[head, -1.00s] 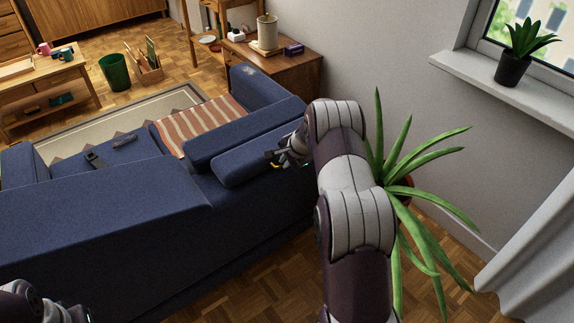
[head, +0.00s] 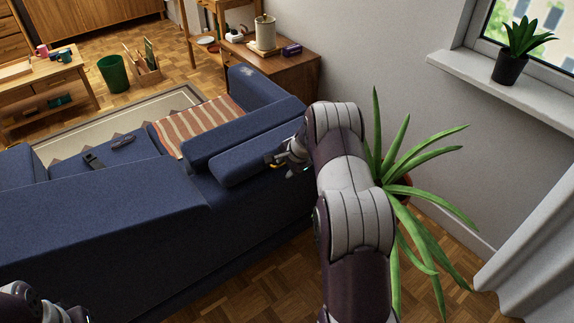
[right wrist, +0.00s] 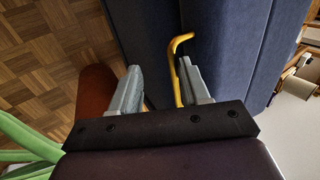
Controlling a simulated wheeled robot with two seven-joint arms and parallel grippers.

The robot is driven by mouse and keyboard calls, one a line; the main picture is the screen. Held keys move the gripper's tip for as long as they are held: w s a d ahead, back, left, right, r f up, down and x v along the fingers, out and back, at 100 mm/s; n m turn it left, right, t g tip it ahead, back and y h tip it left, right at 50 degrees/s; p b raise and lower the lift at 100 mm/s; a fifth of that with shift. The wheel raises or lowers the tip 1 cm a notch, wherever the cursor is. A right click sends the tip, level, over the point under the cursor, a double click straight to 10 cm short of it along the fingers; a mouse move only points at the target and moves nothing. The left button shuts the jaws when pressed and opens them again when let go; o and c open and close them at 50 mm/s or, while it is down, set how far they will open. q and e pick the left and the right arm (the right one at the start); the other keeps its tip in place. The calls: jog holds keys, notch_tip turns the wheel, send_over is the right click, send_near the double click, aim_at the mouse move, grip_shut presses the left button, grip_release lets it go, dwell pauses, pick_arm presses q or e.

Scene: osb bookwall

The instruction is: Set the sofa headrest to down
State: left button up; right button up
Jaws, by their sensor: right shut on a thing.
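The blue sofa (head: 90,215) fills the left and middle of the head view, seen from behind. At the right part of its back, two long padded blue sections lie side by side. The rear one, beside my gripper, looks like the headrest (head: 245,160); its exact tilt is hard to tell. A yellow bent handle (right wrist: 178,62) stands out by the blue padding in the right wrist view. My right gripper (head: 281,160) is at the sofa's back right end, shut on this handle between its grey fingers. My left gripper (head: 76,315) shows only partly at the bottom left.
A long-leaved plant (head: 425,155) stands close to the right of my right arm. A wooden cabinet (head: 290,75) and the wall are beyond the sofa. A striped blanket (head: 195,125) and dark small items lie on the seat. Parquet floor is free behind the sofa.

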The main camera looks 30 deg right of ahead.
jog(key=shift+s+a+f, duration=0.15)
jog(key=shift+s+f, duration=0.05)
jog(key=shift+f, duration=0.1)
jog(key=p+v, duration=0.1)
jog(key=v, duration=1.2)
jog(key=shift+w+r, duration=0.15)
jog(key=shift+w, duration=0.15)
